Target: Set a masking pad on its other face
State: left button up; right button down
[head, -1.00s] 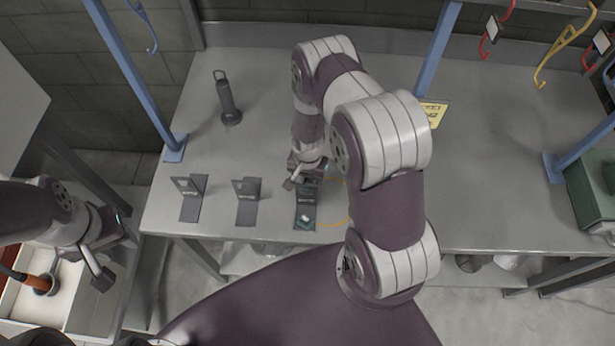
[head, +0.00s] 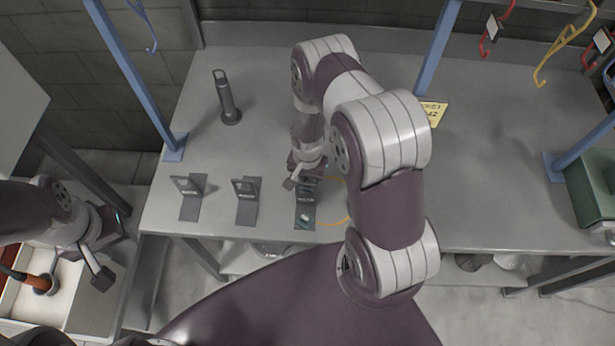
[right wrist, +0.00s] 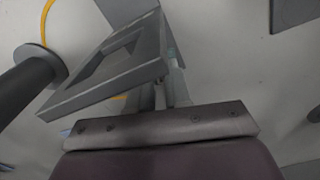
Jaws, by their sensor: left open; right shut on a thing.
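Three grey L-shaped pieces, which look like the masking pads, stand in a row near the table's front edge: a left one (head: 189,198), a middle one (head: 246,202) and a right one (head: 305,222). The right one has a small pale-green patch on its flat leaf. My right gripper (head: 304,181) is shut at that piece's raised leaf and partly hides it. In the right wrist view, a tilted grey plate with a window (right wrist: 125,60) meets the fingers; the exact contact is unclear. My left gripper (head: 108,250) is open and empty, off the table's left side.
A dark upright post (head: 228,100) stands behind the pads. Blue uprights (head: 435,50) and a green bin (head: 590,195) stand to the right. A white tray (head: 20,310) is below my left gripper.

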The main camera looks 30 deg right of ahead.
jog(key=c, duration=1)
grip_release()
jog(key=shift+f, duration=0.1)
notch_tip(320, 180, up, 12)
jog(key=b, duration=0.2)
jog(key=s+a+r+n+b, duration=0.1)
jog(key=s+r+n, duration=0.2)
jog(key=s+a+r+n+t+b, duration=0.1)
jog(key=s+a+r+n+b, duration=0.1)
jog(key=s+r+n, duration=0.1)
jog(key=s+a+r+n+b, duration=0.1)
jog(key=s+a+r+n, duration=0.1)
jog(key=s+r+n, duration=0.1)
jog(key=shift+a+r, duration=0.15)
